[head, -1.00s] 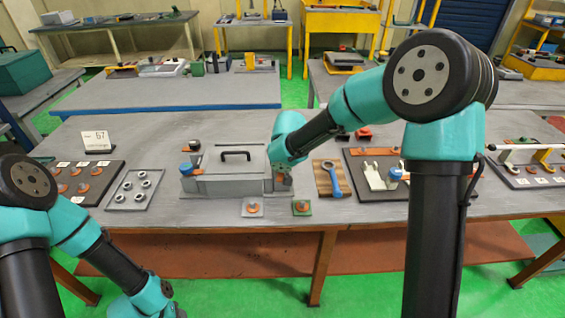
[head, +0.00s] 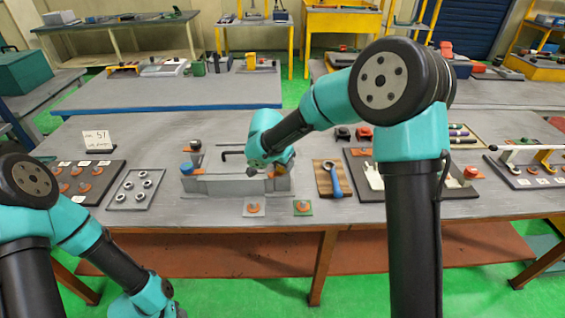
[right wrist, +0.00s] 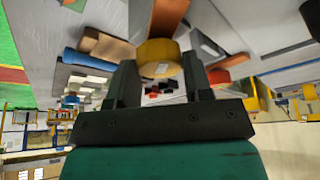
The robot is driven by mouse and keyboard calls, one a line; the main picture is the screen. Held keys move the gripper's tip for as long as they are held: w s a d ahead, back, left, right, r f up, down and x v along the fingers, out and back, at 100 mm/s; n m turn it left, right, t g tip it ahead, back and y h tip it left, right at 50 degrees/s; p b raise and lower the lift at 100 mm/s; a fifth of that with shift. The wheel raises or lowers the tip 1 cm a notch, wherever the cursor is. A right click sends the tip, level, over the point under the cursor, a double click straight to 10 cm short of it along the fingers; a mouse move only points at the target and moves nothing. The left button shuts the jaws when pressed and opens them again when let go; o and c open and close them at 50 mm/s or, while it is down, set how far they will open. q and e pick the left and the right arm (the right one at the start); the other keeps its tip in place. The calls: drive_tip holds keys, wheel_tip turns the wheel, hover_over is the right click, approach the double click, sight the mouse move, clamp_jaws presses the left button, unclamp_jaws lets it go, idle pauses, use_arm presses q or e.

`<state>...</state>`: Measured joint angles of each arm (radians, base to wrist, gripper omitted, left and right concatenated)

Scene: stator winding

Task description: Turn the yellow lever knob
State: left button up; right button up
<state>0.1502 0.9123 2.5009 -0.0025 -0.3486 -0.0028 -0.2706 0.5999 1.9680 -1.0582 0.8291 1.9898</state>
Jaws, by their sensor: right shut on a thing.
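The yellow lever knob (right wrist: 158,62) sits between the two fingers of my right gripper (right wrist: 160,78) in the right wrist view. The fingers are shut on it from both sides. In the head view, my right gripper (head: 268,166) is at the right end of the grey box fixture (head: 222,187). My wrist hides the knob there and covers part of the black handle on top of the box. My left arm is at the lower left, in front of the table, and its fingers are outside the picture.
A blue knob (head: 187,168) stands at the box's left end. A tray of metal nuts (head: 135,190) lies to the left. A wooden board with a blue-handled ring tool (head: 328,180) lies to the right. Two small plates with orange discs (head: 253,208) lie in front.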

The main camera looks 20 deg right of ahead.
drive_tip(key=m, duration=0.2)
drive_tip(key=m+g, duration=0.1)
drive_tip(key=m, duration=0.1)
drive_tip(key=shift+w+r+m+h, duration=0.2)
drive_tip(key=shift+m+h, duration=0.1)
drive_tip(key=shift+h, duration=0.1)
drive_tip(key=o, duration=0.9)
drive_tip(key=shift+s+f+g, duration=0.1)
drive_tip(key=shift+f+g, duration=0.05)
drive_tip(key=shift+g, duration=0.15)
drive_tip(key=v, duration=1.7)
drive_tip(key=shift+s+a+r, duration=0.1)
drive_tip(key=shift+r, duration=0.15)
